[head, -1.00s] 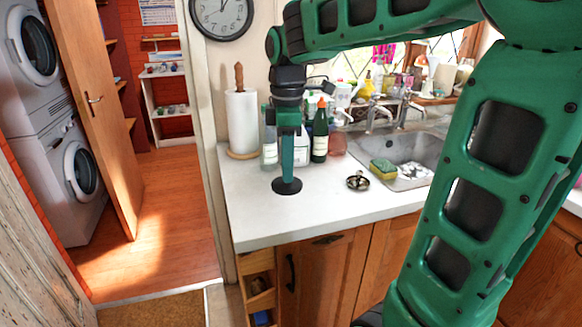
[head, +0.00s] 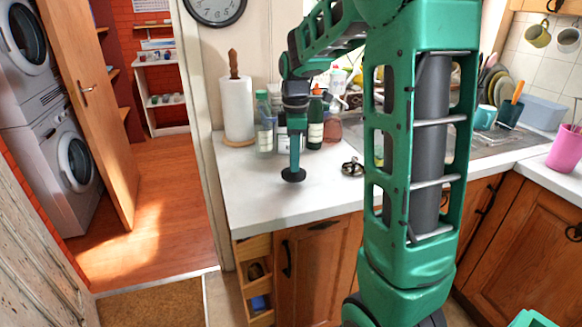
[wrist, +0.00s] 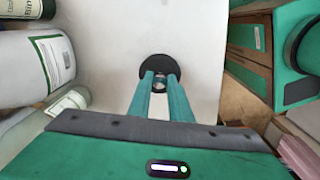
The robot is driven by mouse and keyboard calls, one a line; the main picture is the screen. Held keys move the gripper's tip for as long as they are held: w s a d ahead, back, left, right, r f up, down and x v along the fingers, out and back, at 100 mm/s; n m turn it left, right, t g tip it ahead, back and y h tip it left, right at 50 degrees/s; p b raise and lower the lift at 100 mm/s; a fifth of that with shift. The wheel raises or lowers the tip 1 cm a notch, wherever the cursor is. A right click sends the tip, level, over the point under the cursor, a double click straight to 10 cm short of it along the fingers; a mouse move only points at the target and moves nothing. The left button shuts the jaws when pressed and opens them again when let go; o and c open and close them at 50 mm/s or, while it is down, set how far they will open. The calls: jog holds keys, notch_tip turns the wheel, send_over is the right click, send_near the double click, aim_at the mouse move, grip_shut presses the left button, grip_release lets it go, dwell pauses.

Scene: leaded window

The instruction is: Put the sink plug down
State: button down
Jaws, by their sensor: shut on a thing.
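The sink plug (head: 293,175) is a round black disc, held flat below my gripper (head: 294,163) over the white worktop. In the wrist view the plug (wrist: 151,65) shows past the fingertips, with a small shiny metal part between them. My gripper (wrist: 160,79) is shut on that part and points down. The plug's underside is hidden. I cannot tell whether it touches the worktop or hangs just above it.
The white worktop (head: 255,199) is clear in front of the plug. A small metal item (head: 352,169) lies to its right. Bottles (head: 315,124) and a paper towel roll (head: 238,109) stand behind. My own arm hides much of the sink.

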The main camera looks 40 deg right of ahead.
jog(key=shift+f, duration=1.15)
jog(key=shift+f, duration=0.1)
jog(key=c, duration=1.6)
grip_release()
notch_tip(320, 180, up, 11)
jog(key=s+f+m, duration=0.3)
jog(key=s+m, duration=0.3)
jog(key=s, duration=0.3)
jog(key=s+a+f+m, duration=0.1)
jog(key=s+f+m, duration=0.3)
jog(key=s, duration=0.6)
jog(key=s+a+f+m, duration=0.1)
jog(key=s+f+m, duration=0.2)
jog(key=s+m, duration=0.5)
jog(key=shift+s+a+f, duration=0.15)
jog(key=shift+s+f, duration=0.05)
jog(key=shift+s, duration=0.3)
jog(key=shift+s+a+f, duration=0.1)
jog(key=shift+s+f, duration=0.05)
jog(key=shift+s, duration=0.3)
